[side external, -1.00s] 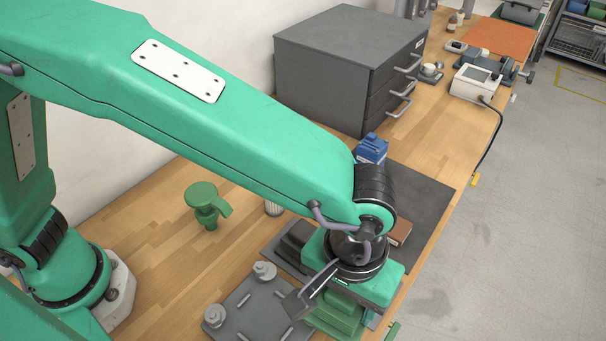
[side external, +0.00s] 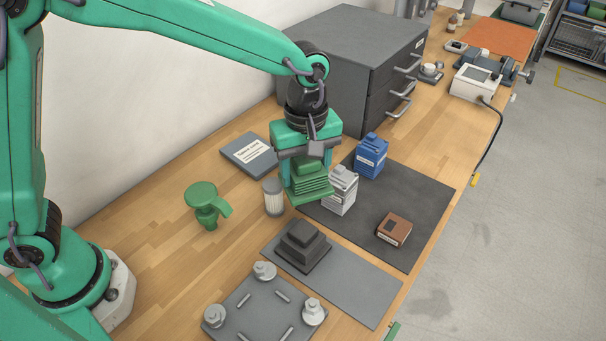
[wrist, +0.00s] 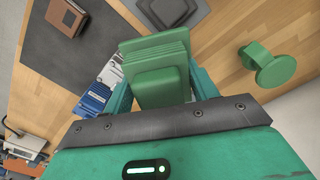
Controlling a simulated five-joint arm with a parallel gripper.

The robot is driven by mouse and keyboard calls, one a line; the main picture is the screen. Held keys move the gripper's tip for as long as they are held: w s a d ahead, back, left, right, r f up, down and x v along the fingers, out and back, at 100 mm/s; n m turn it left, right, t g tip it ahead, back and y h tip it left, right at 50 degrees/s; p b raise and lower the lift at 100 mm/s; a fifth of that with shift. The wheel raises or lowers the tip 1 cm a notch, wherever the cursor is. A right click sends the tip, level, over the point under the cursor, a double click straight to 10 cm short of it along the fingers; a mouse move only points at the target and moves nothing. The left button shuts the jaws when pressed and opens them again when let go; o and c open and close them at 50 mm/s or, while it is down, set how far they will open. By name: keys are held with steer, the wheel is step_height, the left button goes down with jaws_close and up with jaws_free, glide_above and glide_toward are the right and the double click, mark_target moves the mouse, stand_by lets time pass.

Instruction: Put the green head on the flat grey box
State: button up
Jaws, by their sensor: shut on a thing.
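The green head (side external: 308,182), a finned stepped block, is held in my gripper (side external: 306,166), which is shut on it. It hangs in front of the grey cabinet, and its height above the bench is hard to tell. The wrist view shows the head (wrist: 158,60) between the jaws of my gripper (wrist: 160,92). The flat grey box (side external: 249,158), with a white label, lies flat on the bench near the wall. It is left of and behind the head, apart from it.
A green pedestal (side external: 206,206) stands to the left. A dark stepped block (side external: 302,246) sits on a grey mat (side external: 350,287). A cabinet (side external: 345,60) stands behind.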

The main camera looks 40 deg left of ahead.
steer(key=w+a+n, duration=0.4)
steer(key=a+n, duration=0.2)
steer(key=a, duration=0.8)
glide_above(253, 152)
step_height(253, 152, down, 6)
steer(key=shift+w+f, duration=0.1)
steer(key=shift+f, duration=2.05)
steer(key=shift+f, duration=0.1)
steer(key=o, duration=1.4)
steer(key=shift+f, duration=0.1)
steer(key=shift+r, duration=0.2)
step_height(253, 152, up, 12)
